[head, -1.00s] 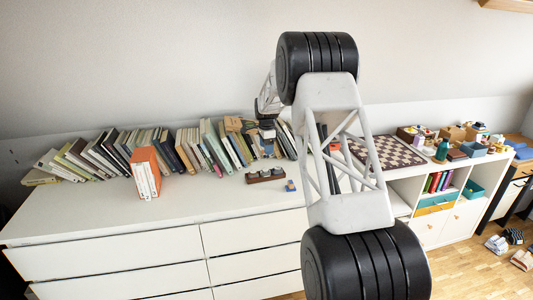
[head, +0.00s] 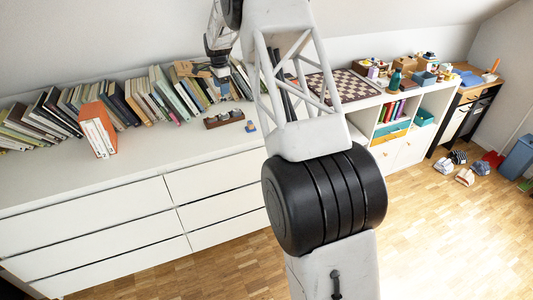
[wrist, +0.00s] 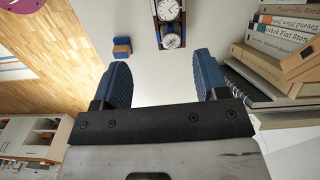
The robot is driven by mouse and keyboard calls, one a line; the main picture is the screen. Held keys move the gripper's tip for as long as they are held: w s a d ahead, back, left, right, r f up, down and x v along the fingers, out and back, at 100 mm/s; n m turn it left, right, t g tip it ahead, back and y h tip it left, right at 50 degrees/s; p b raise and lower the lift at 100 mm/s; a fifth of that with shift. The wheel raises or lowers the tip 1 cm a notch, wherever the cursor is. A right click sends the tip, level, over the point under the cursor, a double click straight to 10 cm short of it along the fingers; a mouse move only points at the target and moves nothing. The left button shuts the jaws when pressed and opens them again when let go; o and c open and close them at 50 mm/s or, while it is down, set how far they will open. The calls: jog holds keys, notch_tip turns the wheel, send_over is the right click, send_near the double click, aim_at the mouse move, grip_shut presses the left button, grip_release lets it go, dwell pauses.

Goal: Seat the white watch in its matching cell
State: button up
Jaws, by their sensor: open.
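A dark brown watch box (head: 224,119) stands on the white dresser top, below my gripper (head: 222,84) in the head view. In the wrist view the box (wrist: 157,28) is at the top middle, partly cut off by the frame. Two watches with pale round dials show there, a nearer one (wrist: 171,41) and a farther one (wrist: 167,9). I cannot tell which is the white watch, or whether each is fully seated. My gripper (wrist: 162,80) is open, its two blue fingers wide apart, with only white surface between them. It is apart from the box.
A small blue and brown block (wrist: 122,47) lies beside the box, also visible in the head view (head: 250,126). A row of books (head: 150,97) lines the wall behind; some are close to the right finger. An orange book box (head: 98,130) stands left. The dresser front is clear.

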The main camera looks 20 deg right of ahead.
jog(key=s+a+r+n, duration=0.25)
jog(key=s+r, duration=0.45)
jog(key=s, duration=0.5)
jog(key=s+a+r+n+t, duration=0.1)
jog(key=s+r+n, duration=0.2)
jog(key=s+r, duration=0.65)
jog(key=s+a+r+n, duration=0.2)
jog(key=s+r+n, duration=0.15)
jog(key=s, duration=1.05)
jog(key=s+a+f+n, duration=0.1)
jog(key=s+f+n, duration=0.1)
jog(key=s, duration=1.5)
jog(key=s+a+f+n+t, duration=0.1)
jog(key=s+n, duration=0.4)
jog(key=s, duration=1.3)
jog(key=shift+s+f+n+t, duration=0.15)
jog(key=shift+f+n+t, duration=0.15)
jog(key=shift+f, duration=0.2)
